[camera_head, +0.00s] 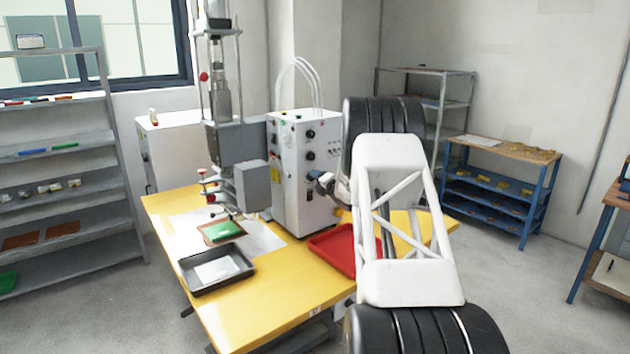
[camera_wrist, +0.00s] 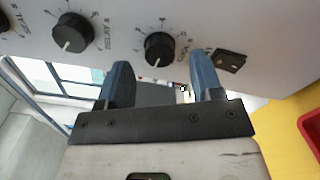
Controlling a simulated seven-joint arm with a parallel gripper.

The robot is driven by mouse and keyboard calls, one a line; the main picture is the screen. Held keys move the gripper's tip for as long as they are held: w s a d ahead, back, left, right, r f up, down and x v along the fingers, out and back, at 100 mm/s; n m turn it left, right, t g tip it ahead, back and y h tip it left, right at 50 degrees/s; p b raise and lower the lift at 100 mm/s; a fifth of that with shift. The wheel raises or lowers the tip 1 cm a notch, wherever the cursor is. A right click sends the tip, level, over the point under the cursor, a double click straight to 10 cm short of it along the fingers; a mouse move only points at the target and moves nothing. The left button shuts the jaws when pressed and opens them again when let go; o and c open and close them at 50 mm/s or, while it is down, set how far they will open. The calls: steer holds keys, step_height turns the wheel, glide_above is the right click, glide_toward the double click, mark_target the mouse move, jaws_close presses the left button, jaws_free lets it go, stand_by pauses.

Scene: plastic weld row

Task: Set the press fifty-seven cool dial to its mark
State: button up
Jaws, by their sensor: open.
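The cool dial (camera_wrist: 160,47) is a round black knob with a white pointer line on the white face of the press control box (camera_head: 290,185). In the wrist view its pointer faces down and slightly left; the scale ticks are too small to read and I cannot pick out a target mark. My gripper (camera_wrist: 161,72) is open, with one blue finger left of the dial and one right of it. The dial shows in the gap just beyond the fingertips, and contact is not visible. In the head view my gripper (camera_head: 323,182) is at the box's front face, partly hidden by my arm.
The delay dial (camera_wrist: 73,33) is left of the cool dial in the wrist view, and a black rocker switch (camera_wrist: 230,61) is close beside the right finger. A red tray (camera_head: 335,254) and a dark tray (camera_head: 187,279) stand on the yellow table (camera_head: 270,312).

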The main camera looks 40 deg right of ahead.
steer(key=shift+s, duration=2.6)
steer(key=s+a+r+m+g+h, duration=0.1)
steer(key=a+r+m+g+h, duration=0.1)
steer(key=a+r+m, duration=0.45)
steer(key=s+a+r+m+g+h, duration=0.15)
steer(key=a+r, duration=0.25)
steer(key=a, duration=0.5)
steer(key=s+a+r+m+g, duration=0.1)
steer(key=s+a+r+m, duration=0.15)
steer(key=s+a, duration=0.35)
steer(key=s+a+r+m+g, duration=0.2)
steer(key=s+a+m, duration=0.15)
steer(key=a, duration=0.45)
steer(key=s+a+f+m+g+y, duration=0.1)
steer(key=s+a+f+m+g, duration=0.1)
steer(key=s+a, duration=0.7)
steer(key=s+a+f+m+g+y, duration=0.1)
steer(key=s+a+m+g, duration=0.3)
steer(key=s+a, duration=0.6)
steer(key=s+a+f+m+g+y, duration=0.1)
steer(key=s+a+f+m+g, duration=0.2)
steer(key=s+a, duration=0.6)
steer(key=s, duration=1.6)
steer(key=shift+s+a, duration=0.15)
steer(key=shift+a, duration=0.05)
